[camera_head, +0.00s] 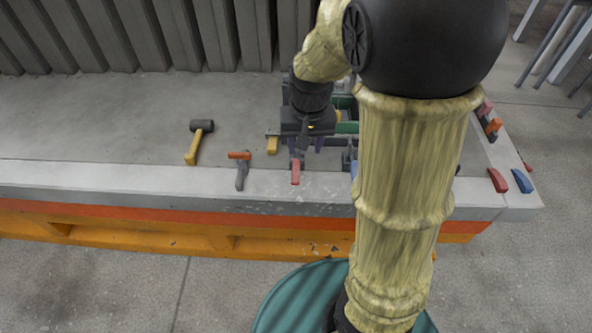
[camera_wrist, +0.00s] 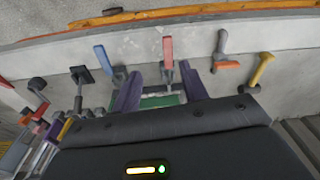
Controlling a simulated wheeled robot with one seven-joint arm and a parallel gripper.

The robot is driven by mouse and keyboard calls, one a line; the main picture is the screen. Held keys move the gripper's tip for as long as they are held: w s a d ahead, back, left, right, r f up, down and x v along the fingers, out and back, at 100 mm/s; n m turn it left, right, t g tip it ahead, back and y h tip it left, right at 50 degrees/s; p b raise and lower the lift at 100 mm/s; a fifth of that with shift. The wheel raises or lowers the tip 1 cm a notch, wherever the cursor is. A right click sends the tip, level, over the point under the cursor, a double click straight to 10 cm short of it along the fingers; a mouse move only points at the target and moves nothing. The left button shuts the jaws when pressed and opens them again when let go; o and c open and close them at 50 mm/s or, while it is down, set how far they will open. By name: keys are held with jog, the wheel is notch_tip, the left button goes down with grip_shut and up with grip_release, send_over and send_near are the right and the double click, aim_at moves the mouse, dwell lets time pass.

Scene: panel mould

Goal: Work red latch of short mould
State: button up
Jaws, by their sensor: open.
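The red latch (camera_head: 295,172) stands at the near edge of the bench. In the wrist view its red handle (camera_wrist: 168,48) shows just beyond my fingertips, in line with the gap between them. My gripper (camera_wrist: 160,82) is open with its purple fingers spread either side of the latch's grey lower part; I cannot tell whether they touch it. In the head view my gripper (camera_head: 304,147) is right behind the latch, partly hidden by my arm. Green mould parts (camera_head: 347,127) show beside my gripper, and a green strip (camera_wrist: 160,101) lies between my fingers in the wrist view.
A blue-handled latch (camera_wrist: 101,58) stands beside the red one. Loose red (camera_head: 497,180) and blue (camera_head: 522,181) pieces sit at the right corner. The left bench top is mostly clear.

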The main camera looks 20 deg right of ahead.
jog(key=m+g+b, duration=0.1)
send_over(296, 171)
jog(key=shift+r, duration=0.55)
notch_tip(296, 171, down, 18)
jog(key=shift+r, duration=0.25)
grip_shut()
